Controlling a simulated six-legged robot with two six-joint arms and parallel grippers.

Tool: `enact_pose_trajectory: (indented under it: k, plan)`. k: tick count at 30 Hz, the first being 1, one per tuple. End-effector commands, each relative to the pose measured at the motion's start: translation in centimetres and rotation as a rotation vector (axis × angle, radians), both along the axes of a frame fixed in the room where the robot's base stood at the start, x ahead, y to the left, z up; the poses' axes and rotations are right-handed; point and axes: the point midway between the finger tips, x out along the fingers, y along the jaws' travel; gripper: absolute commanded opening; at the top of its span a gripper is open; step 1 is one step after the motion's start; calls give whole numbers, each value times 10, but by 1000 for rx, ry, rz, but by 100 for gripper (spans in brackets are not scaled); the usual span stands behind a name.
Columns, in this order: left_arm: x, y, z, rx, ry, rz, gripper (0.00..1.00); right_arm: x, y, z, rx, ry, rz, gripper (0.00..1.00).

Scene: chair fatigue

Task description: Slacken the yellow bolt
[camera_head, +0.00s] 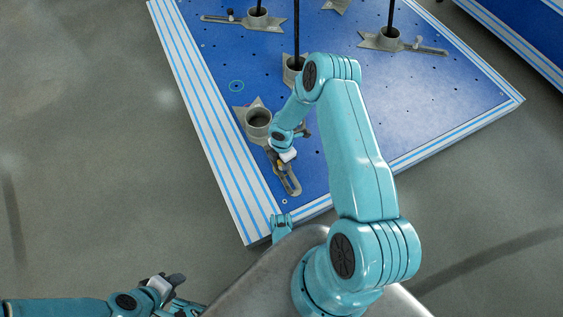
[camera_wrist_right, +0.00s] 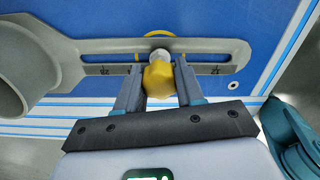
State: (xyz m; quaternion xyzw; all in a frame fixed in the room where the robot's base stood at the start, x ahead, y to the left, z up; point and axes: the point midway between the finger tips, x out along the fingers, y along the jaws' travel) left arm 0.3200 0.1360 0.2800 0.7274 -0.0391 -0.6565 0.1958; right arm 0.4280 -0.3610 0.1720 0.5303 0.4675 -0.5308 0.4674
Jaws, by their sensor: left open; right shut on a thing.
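The yellow bolt (camera_wrist_right: 158,80) sits in the slot of a grey metal arm (camera_wrist_right: 215,52) in the right wrist view, with a yellow ring partly showing behind it. My right gripper (camera_wrist_right: 158,88) is shut on the yellow bolt, one finger on each side of it. In the head view my right gripper (camera_head: 280,158) is over the slotted arm (camera_head: 291,183) near the platform's front corner, and the bolt is mostly hidden. My left gripper (camera_head: 178,290) is open and empty at the lower left, away from the platform.
The slotted arm joins a grey round cup (camera_head: 258,122) on the blue platform (camera_head: 350,120). Other cups with black poles (camera_head: 390,38) stand farther back. A second blue platform (camera_head: 530,30) is at the top right. Grey floor (camera_head: 90,150) on the left is clear.

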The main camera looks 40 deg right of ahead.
Motion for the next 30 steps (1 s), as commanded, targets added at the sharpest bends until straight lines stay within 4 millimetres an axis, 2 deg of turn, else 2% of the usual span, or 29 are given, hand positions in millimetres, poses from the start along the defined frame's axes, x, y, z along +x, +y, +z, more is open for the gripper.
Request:
enact_pose_trajectory:
  k: [4, 5, 6, 7, 16, 24, 30]
  plan:
    - [0, 0, 0, 0, 0, 0, 43, 0, 0, 0, 0, 0, -1, 6]
    - [0, 0, 0, 0, 0, 0, 43, 0, 0, 0, 0, 0, -2, 44]
    - [0, 0, 0, 0, 0, 0, 43, 0, 0, 0, 0, 0, -2, 57]
    - [0, 0, 0, 0, 0, 0, 43, 0, 0, 0, 0, 0, -2, 62]
    - [0, 0, -2, 0, 0, 0, 43, 0, 0, -1, 0, 0, -19, 62]
    - [0, 0, -23, 0, 0, 0, 43, 0, 0, -3, 0, -1, -279, 62]
    - [0, 0, -25, 0, 0, 0, 43, 0, 0, -1, 0, 1, -358, 62]
